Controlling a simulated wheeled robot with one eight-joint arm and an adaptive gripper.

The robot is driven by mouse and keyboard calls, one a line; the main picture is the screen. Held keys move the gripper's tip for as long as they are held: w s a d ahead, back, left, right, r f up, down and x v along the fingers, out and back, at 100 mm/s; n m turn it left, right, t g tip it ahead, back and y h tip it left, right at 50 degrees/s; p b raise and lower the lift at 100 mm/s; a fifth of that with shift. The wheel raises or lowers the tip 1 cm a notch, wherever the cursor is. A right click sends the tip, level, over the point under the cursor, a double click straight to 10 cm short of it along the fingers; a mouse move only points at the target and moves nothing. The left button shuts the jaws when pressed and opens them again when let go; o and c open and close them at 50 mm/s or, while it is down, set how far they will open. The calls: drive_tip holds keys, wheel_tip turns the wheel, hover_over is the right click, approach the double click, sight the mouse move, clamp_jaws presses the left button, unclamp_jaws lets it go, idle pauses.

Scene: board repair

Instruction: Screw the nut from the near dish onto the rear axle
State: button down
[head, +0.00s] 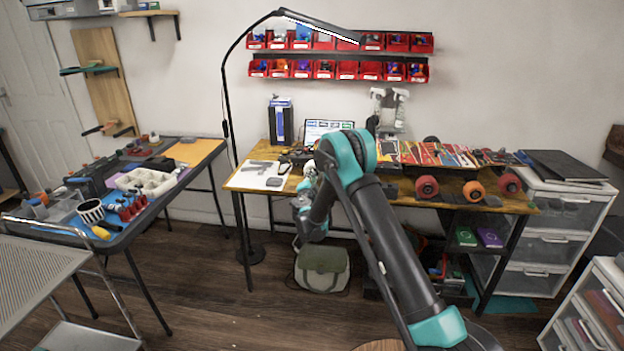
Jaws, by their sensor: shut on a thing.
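My gripper (308,178) is at the left part of the wooden workbench, mostly hidden behind my own forearm. Its fingertips and whatever is between them cannot be made out. A board with a colourful striped surface (440,154) lies along the right half of the bench. Red and orange wheels show at the bench's front edge, one red wheel (427,187), one orange wheel (473,191) and another reddish wheel (509,184). I cannot tell which axle is the rear one. The nut and the near dish cannot be made out.
The wooden workbench (245,180) holds a white sheet with tools (256,173) and a laptop (328,130). A black lamp pole (228,110) stands at its left. White drawers (558,215) stand right, a cluttered dark table (190,185) left. A green bag (322,268) lies below.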

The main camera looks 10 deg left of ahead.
drive_tip(key=shift+m, duration=0.5)
drive_tip(key=c, duration=1.3)
unclamp_jaws()
drive_tip(key=shift+c, duration=0.2)
drive_tip(key=shift+c, duration=0.8)
drive_tip(key=shift+s, duration=0.1)
drive_tip(key=s, duration=0.7)
drive_tip(key=shift+s, duration=0.2)
drive_tip(key=shift+a, duration=0.1)
